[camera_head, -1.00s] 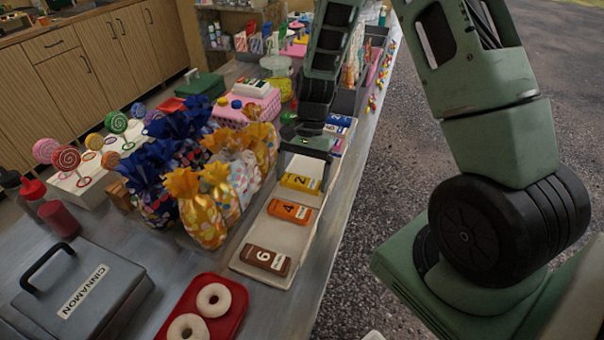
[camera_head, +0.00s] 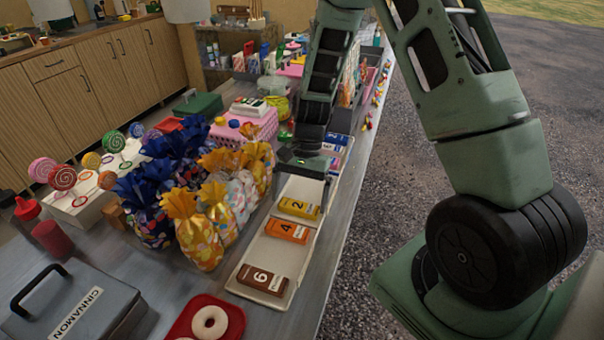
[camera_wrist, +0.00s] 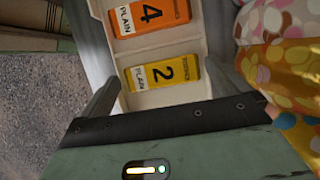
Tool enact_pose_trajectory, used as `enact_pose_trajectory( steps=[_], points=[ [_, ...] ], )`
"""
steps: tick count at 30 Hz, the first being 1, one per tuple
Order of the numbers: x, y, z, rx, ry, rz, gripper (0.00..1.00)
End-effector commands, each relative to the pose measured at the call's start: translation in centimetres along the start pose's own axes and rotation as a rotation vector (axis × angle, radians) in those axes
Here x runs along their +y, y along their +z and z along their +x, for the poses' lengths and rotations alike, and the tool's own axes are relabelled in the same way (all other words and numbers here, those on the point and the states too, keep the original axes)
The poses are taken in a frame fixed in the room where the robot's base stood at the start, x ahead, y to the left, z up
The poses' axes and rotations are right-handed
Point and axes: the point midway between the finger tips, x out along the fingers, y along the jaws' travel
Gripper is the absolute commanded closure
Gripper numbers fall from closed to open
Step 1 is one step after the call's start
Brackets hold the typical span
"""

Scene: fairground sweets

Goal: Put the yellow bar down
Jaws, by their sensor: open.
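The yellow bar (camera_head: 298,208), marked with a 2, lies flat in the cream tray (camera_head: 243,284). In the wrist view the yellow bar (camera_wrist: 163,73) lies just beyond my gripper's fingers, free of them. My gripper (camera_head: 308,172) is above the tray, just past the yellow bar in the head view. In the wrist view my gripper (camera_wrist: 180,92) is open and empty, its two fingers spread wide at left and right. The orange bar (camera_head: 287,231), marked 4, and the brown bar (camera_head: 262,278), marked 6, lie in the same tray.
Gift bags in yellow and blue wrap (camera_head: 200,229) stand close along the tray's left side. Blue and white bars (camera_head: 337,141) lie beyond my gripper. A red tray with doughnuts (camera_head: 238,318) is at the front. The counter's right edge is near the tray.

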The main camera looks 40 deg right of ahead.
Motion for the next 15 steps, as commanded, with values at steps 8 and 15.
enact_pose_trajectory(
  steps=[8,15],
  points=[
    [-0.1,0.1,-5.5,0.006,-0.005,-0.002,0.0],
    [-0.1,0.1,-10.2,0.003,-0.004,-0.001,0.0]
  ],
)
